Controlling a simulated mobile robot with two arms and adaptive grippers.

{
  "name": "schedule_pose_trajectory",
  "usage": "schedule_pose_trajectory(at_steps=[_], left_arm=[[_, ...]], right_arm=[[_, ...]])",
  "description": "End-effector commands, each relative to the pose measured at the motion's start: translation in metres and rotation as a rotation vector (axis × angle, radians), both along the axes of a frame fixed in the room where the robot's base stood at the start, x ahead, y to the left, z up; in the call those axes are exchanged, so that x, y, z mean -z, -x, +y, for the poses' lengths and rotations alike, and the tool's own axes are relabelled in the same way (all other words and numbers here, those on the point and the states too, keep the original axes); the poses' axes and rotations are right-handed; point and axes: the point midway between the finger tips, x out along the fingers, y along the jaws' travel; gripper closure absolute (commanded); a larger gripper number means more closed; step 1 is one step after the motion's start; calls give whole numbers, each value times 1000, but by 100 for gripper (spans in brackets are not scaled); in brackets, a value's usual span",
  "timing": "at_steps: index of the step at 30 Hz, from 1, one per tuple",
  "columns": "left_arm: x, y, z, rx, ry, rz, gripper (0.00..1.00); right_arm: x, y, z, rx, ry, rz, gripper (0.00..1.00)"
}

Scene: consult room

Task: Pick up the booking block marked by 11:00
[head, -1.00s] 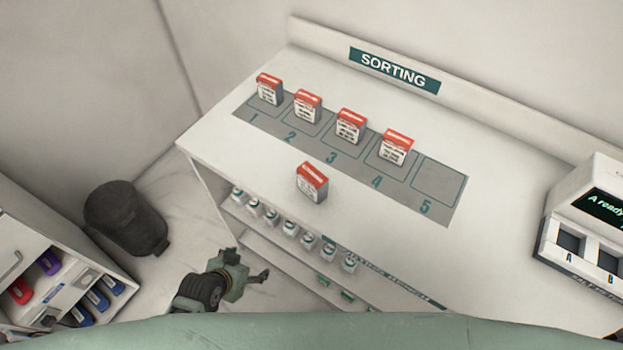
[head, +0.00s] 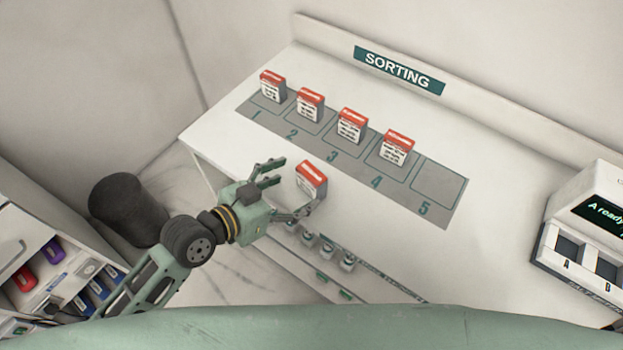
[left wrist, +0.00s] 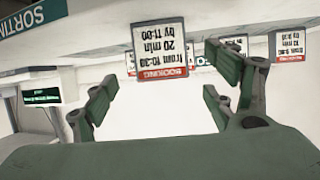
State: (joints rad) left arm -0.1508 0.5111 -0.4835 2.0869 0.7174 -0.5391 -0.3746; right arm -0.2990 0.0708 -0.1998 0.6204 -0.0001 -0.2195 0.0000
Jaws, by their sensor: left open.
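The booking block marked by 11:00 (head: 311,180) is a small white block with a red top, standing on the table in front of the numbered strip. In the left wrist view the block (left wrist: 160,48) shows upside down, reading "from 10:30, 20 min, by 11:00". My left gripper (head: 293,190) is open, with its fingers pointing at the block, one towards each side. In the left wrist view the fingers (left wrist: 160,95) are apart with nothing between their tips, and the block stands beyond them. My right gripper is not in view.
Similar red-topped blocks stand on squares 1 (head: 271,86), 2 (head: 309,104), 3 (head: 351,126) and 4 (head: 396,147) of the grey strip. Square 5 (head: 437,180) is empty. A device with a screen (head: 590,225) stands at the right.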

Motion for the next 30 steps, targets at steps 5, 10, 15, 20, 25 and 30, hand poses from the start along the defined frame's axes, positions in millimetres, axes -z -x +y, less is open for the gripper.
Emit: schedule_pose_trajectory(at_steps=[5, 10, 15, 20, 25, 30], left_arm=[[3, -13, -13, -1, 1, 0, 22], [8, -29, -29, -1, 2, 1, 22], [18, -40, -40, -1, 0, 1, 22], [20, -41, -43, -1, -2, 0, 22], [20, -41, -42, -1, -2, 0, 24], [20, -41, -42, -1, -2, 0, 39]], right_arm=[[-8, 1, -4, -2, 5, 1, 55], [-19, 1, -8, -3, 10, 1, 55], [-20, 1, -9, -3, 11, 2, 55], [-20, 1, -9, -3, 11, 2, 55], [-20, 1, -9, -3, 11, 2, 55], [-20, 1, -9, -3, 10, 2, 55]])
